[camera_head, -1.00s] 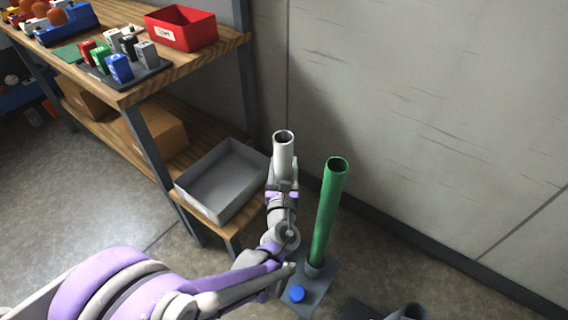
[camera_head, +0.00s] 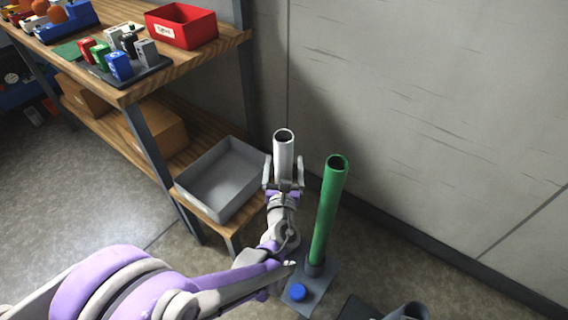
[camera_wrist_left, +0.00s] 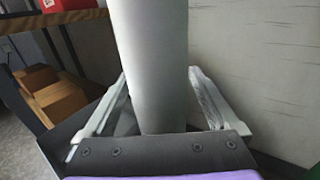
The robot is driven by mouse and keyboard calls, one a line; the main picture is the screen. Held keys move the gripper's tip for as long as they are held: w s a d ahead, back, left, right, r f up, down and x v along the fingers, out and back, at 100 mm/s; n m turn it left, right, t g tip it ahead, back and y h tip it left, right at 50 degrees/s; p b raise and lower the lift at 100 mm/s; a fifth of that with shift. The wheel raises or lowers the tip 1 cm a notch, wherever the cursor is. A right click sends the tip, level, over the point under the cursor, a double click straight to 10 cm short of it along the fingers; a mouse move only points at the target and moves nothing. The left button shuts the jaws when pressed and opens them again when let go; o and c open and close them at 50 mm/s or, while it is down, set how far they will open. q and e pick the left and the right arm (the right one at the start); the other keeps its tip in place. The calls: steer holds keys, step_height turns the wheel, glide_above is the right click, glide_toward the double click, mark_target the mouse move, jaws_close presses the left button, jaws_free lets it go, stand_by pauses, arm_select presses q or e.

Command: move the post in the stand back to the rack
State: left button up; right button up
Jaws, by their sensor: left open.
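A pale grey, hollow post (camera_head: 284,150) stands upright beside the wall, just left of a green post. My left gripper (camera_head: 284,172) is open, with one finger on each side of the grey post. The left wrist view shows the grey post (camera_wrist_left: 152,70) between the two spread fingers (camera_wrist_left: 158,105), with gaps at both sides. The grey post's lower end is hidden behind my arm, so I cannot tell what holds it. The green post (camera_head: 328,210) stands in a socket on a dark grey base plate (camera_head: 322,284) with a blue knob (camera_head: 298,292). My right gripper is not in view.
A wooden shelf unit (camera_head: 190,62) stands at the left, with a red bin (camera_head: 181,27) on top and a grey open tray (camera_head: 258,160) on its lower shelf. The wall is close behind the posts. A grey fitting (camera_head: 408,312) is cut off at the bottom edge.

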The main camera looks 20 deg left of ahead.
arm_select(q)
steer(key=v, duration=1)
steer(key=shift+s+p, duration=0.4)
steer(key=shift+p, duration=0.05)
